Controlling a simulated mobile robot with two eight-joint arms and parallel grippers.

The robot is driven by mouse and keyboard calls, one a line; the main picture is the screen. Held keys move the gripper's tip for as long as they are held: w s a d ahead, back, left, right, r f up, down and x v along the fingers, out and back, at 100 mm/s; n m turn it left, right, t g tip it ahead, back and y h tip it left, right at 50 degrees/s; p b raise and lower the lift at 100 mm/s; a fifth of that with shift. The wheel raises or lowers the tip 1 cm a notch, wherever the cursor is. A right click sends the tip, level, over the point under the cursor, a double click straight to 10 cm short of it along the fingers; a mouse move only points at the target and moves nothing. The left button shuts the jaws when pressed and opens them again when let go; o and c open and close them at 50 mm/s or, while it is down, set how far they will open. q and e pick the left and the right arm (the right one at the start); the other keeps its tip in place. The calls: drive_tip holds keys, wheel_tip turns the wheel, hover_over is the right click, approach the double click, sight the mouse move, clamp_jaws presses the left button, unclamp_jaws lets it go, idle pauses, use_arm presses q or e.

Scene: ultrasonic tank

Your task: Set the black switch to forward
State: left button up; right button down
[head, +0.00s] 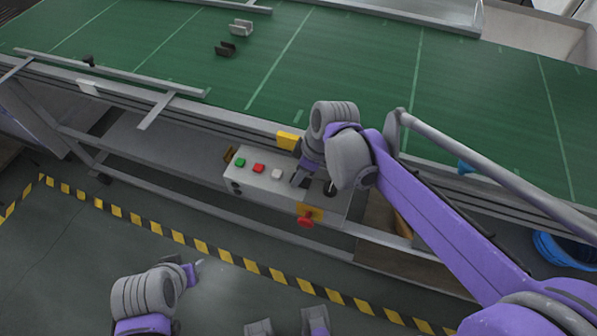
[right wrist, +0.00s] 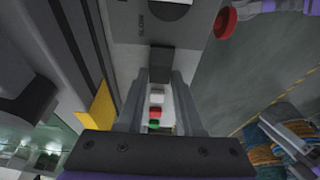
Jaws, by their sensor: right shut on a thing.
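The black switch (right wrist: 161,61) is a dark block on the top face of the light grey control box (head: 262,190). In the right wrist view it sits between the tips of my right gripper (right wrist: 160,75), which is shut on it. In the head view my right gripper (head: 301,179) reaches down onto the box, and the switch is mostly hidden by it. Which setting the switch points to cannot be told. My left gripper (head: 197,265) is low at the left, away from the box, and its jaws cannot be made out.
The box carries green (head: 240,162), red (head: 258,168) and white (head: 277,174) buttons beside the gripper, a black round knob (head: 330,188), and a red emergency stop (head: 306,221) on its front. A green conveyor belt (head: 350,70) lies behind with two small brackets on it.

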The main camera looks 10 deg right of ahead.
sight(311, 186)
drive_tip(key=c, duration=0.6)
unclamp_jaws()
drive_tip(key=shift+o, duration=0.2)
drive_tip(key=p+v, duration=0.1)
drive_tip(key=v, duration=1)
drive_tip(key=shift+f, duration=0.1)
drive_tip(key=s+d+f+m+t+h+p, duration=0.2)
drive_tip(key=s+d+f+m+t+p, duration=0.1)
drive_tip(key=s+f+m, duration=0.5)
drive_tip(key=s+d+m, duration=0.1)
drive_tip(key=s+m, duration=0.2)
drive_tip(key=s, duration=0.1)
drive_tip(key=shift+f+h, duration=0.4)
